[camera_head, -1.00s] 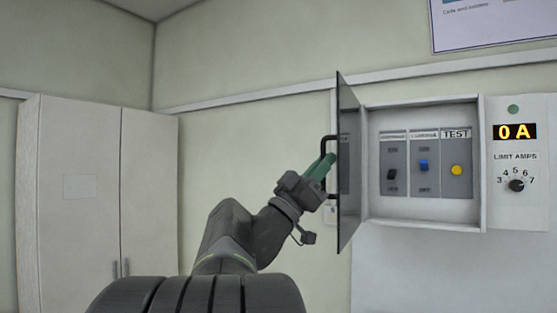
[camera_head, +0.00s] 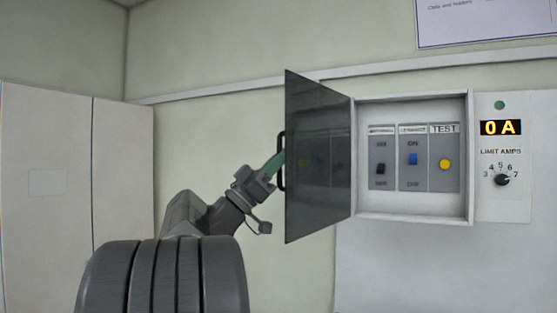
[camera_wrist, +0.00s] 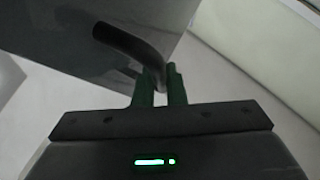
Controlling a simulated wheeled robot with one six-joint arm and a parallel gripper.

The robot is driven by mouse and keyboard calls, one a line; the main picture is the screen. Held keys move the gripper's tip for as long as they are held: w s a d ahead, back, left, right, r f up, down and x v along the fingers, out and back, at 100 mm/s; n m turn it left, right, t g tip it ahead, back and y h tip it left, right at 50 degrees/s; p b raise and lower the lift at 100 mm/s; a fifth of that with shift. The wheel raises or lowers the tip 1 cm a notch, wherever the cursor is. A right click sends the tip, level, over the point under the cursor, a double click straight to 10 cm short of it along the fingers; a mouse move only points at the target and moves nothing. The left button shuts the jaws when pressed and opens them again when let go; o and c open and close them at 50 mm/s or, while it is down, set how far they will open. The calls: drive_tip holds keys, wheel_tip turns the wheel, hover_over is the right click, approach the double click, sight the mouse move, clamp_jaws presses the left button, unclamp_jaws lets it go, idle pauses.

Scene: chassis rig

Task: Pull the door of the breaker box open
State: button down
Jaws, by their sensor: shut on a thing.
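The breaker box (camera_head: 414,217) is on the wall at the right in the head view. Its dark, see-through door (camera_head: 318,205) stands wide open, swung out to the left. The black handle (camera_head: 280,172) is on the door's left edge. My gripper (camera_head: 276,162) has green fingers and is shut on the handle, its tips partly hidden by the handle and door. The wrist view shows the curved handle (camera_wrist: 128,42) running down to the fingers (camera_wrist: 160,84). Inside the box are a black switch (camera_head: 380,169), a blue switch (camera_head: 413,159) and a yellow TEST button (camera_head: 445,164).
A panel with a 0 A display (camera_head: 501,128) and a limit dial (camera_head: 502,180) adjoins the box on the right. A pale cabinet (camera_head: 46,230) stands at the left. The wall between cabinet and door is bare.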

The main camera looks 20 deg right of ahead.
drive_tip(key=shift+r, duration=0.1)
drive_tip(key=c, duration=1.5)
unclamp_jaws()
drive_tip(key=shift+d, duration=0.2)
drive_tip(key=shift+a, duration=0.1)
drive_tip(key=b+v, duration=0.5)
drive_tip(key=v, duration=0.9)
